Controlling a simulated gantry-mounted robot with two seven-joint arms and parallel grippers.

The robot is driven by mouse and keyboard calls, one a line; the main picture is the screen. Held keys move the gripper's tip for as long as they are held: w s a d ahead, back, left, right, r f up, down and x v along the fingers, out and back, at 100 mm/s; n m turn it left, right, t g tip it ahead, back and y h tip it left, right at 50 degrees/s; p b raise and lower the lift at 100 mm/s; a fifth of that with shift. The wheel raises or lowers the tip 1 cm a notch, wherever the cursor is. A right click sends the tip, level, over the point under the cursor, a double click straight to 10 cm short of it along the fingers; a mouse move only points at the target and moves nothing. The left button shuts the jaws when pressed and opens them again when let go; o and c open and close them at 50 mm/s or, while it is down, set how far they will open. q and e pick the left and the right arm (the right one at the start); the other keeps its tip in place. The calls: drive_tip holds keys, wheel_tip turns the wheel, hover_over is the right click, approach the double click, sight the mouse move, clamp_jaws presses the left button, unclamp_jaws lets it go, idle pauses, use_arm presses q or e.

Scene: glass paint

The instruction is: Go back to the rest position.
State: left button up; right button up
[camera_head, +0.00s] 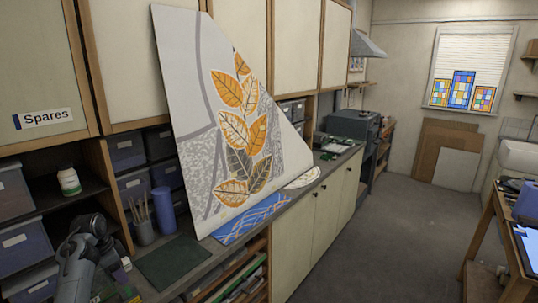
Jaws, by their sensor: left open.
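My left arm is folded at the lower left corner of the head view, in front of the shelves. Its gripper (119,274) is small and partly hidden by my own arm links, near the left end of the counter (205,265). It is open, and I see nothing held in it. My right gripper is not in view.
A large leaf-patterned panel (240,130) leans on the cabinets above the counter. A dark green mat (170,262), a blue patterned sheet (250,220), a brush pot (145,232) and a blue cylinder (163,210) are on the counter. A white jar (69,181) stands on the left shelf. The floor (400,245) is clear.

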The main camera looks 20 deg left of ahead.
use_arm(q)
drive_tip(key=w+d+r+n+y, duration=0.2)
drive_tip(key=w+d+n+y, duration=0.35)
drive_tip(key=w+n, duration=0.4)
drive_tip(key=s+d+f+m+h, duration=0.1)
drive_tip(key=s+d+f+m, duration=0.1)
drive_tip(key=s+d+f, duration=0.6)
drive_tip(key=s+d+f+m+t+h, duration=0.15)
drive_tip(key=s+d+f, duration=0.35)
drive_tip(key=d, duration=0.5)
drive_tip(key=s+d+f+m, duration=0.3)
drive_tip(key=s+d+f, duration=0.3)
drive_tip(key=d+f, duration=0.15)
drive_tip(key=s+d+r+h, duration=0.2)
drive_tip(key=s+d, duration=0.4)
drive_tip(key=s, duration=0.4)
drive_tip(key=s+d+r+h, duration=0.1)
drive_tip(key=s+d+r, duration=0.1)
drive_tip(key=s+d, duration=0.55)
wheel_tip(320, 180, up, 21)
drive_tip(key=s+a+p, duration=0.1)
drive_tip(key=p, duration=2)
drive_tip(key=shift+s+a+f, duration=0.15)
drive_tip(key=shift+a, duration=0.25)
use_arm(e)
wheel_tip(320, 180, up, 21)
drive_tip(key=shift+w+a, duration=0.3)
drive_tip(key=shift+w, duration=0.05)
